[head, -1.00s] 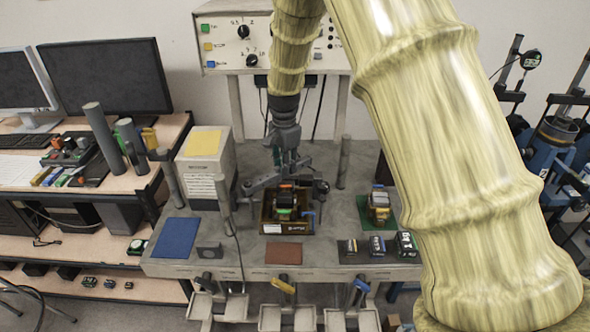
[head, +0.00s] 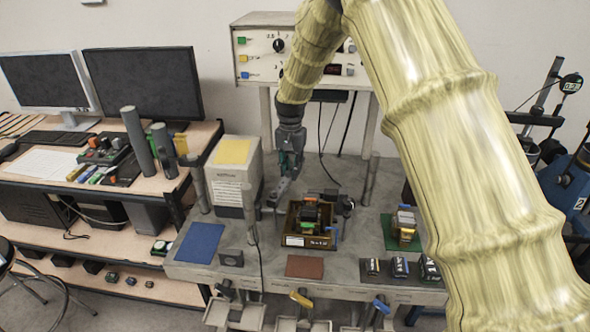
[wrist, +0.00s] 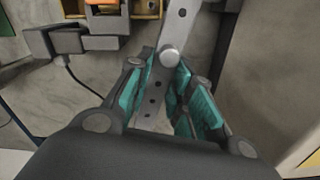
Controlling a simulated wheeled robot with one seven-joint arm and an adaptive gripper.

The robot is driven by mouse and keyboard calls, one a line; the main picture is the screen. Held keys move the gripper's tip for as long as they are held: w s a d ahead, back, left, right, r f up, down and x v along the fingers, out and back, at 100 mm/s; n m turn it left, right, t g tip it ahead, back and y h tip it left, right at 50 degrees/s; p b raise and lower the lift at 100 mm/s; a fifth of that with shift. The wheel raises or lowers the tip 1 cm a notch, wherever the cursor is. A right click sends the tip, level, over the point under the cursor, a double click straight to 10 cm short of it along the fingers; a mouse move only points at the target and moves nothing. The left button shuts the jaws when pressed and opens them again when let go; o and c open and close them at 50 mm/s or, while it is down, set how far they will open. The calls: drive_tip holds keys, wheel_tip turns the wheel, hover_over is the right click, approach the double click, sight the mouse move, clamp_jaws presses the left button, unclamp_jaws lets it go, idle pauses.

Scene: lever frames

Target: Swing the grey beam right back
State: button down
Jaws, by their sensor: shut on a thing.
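The grey beam (wrist: 185,28) is a light, flat bar with a row of holes. In the wrist view it runs from the top edge down between the teal finger pads, with a round silver knob (wrist: 169,57) on it. My gripper (wrist: 162,70) is shut on it around the knob. In the head view the beam (head: 281,187) slants down and to the left from under my gripper (head: 286,172), left of and behind the brown box. The beam's far parts are partly hidden by the gripper and the box contents.
The brown box (head: 294,241) with stacked blocks stands close right of the beam. A dark block (head: 342,204) is beside the box. A white cabinet (head: 236,180) and an upright post (head: 250,215) stand to the left. A blue mat (head: 201,243) lies bare at front left.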

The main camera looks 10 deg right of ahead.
sight(291, 171)
drive_tip(key=shift+w, duration=0.1)
idle(0.3)
drive_tip(key=c, duration=1.3)
unclamp_jaws()
drive_tip(key=shift+o, duration=0.2)
wheel_tip(291, 171, up, 12)
